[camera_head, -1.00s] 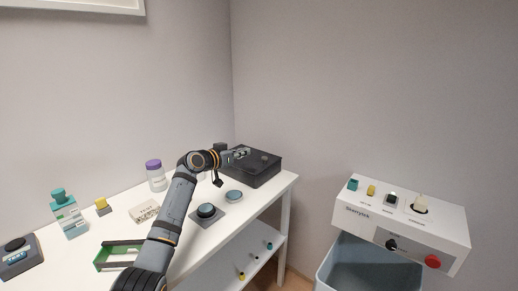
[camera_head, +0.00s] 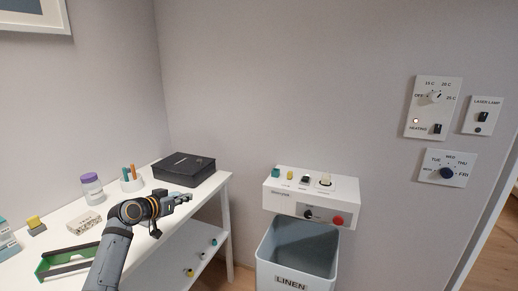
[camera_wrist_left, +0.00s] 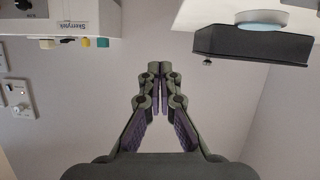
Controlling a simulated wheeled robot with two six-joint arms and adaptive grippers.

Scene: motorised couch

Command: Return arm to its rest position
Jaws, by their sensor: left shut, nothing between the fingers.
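My left arm (camera_head: 112,255) reaches in from the bottom left of the head view, bent at the wrist. My left gripper (camera_head: 186,197) is at the right end of the arm, near the table's front edge and in front of the black box (camera_head: 183,170) in the picture. The gripper also shows in the left wrist view (camera_wrist_left: 160,75), its fingers together at the tips with nothing held. My right gripper is in neither view now.
The white table (camera_head: 205,192) carries a purple-lidded jar (camera_head: 92,190), a cup with sticks (camera_head: 131,180) and a green frame (camera_head: 65,262). A white control panel (camera_head: 310,197) sits above a linen bin (camera_head: 298,255). Wall switches (camera_head: 433,108) are at right.

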